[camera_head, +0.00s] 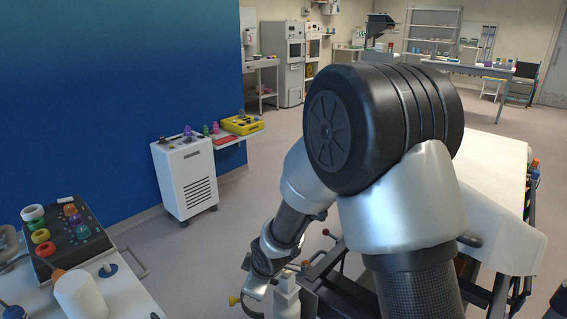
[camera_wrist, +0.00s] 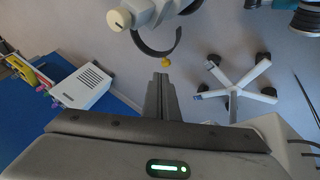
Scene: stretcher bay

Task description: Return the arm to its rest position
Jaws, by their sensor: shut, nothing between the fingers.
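My arm fills the middle and right of the head view, folded at a large black joint, with its lower links reaching down toward the floor. My gripper (camera_wrist: 162,82) shows in the wrist view with its two dark fingers together and nothing between them. It points down toward the grey floor. In the head view the fingertips cannot be made out behind the arm and nearby fittings. A dark curved hook (camera_wrist: 160,48) and a yellow knob (camera_wrist: 167,61) appear just beyond the fingertips in the wrist view; whether they touch is unclear.
A white-topped stretcher (camera_head: 495,165) is at right, partly behind my arm. A white wheeled cabinet (camera_head: 186,178) stands by the blue wall (camera_head: 110,90). A cart (camera_head: 120,292) with a dark control panel (camera_head: 68,242) is at lower left. A white wheeled base (camera_wrist: 236,90) is near my gripper.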

